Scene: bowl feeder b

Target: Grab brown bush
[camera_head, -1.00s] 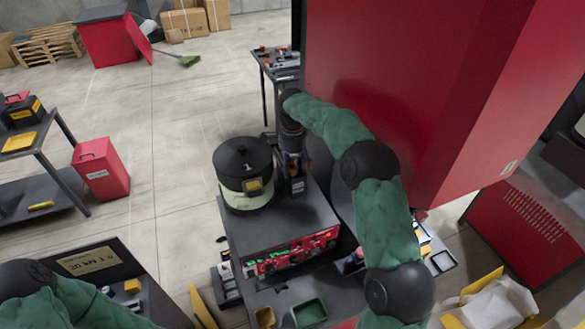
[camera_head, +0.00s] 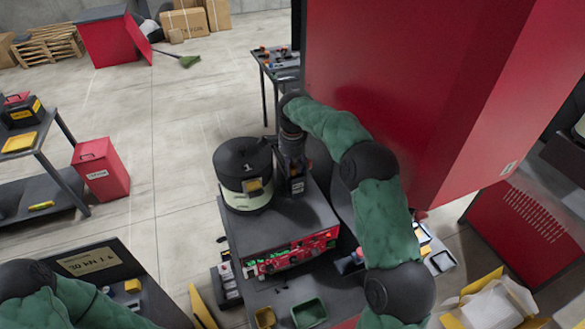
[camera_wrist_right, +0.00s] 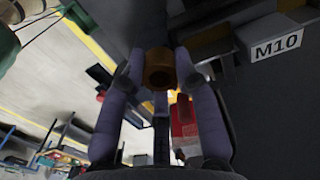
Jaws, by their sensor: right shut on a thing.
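The brown bush (camera_wrist_right: 159,70) is a short brown ring with a round hole, seen in the right wrist view between my right fingertips. My right gripper (camera_wrist_right: 158,75) is shut on it. In the head view my right gripper (camera_head: 293,185) points down beside the black bowl feeder, above the dark top of the machine, and the bush is hidden there. My left arm enters at the lower left of the head view, and its gripper is outside the picture.
The black-lidded bowl feeder (camera_head: 243,175) marked 1 stands just left of my right gripper. A label M10 (camera_wrist_right: 277,46) shows close by in the wrist view. A tall red cabinet (camera_head: 400,90) is to the right. A green bin (camera_head: 309,313) sits in front.

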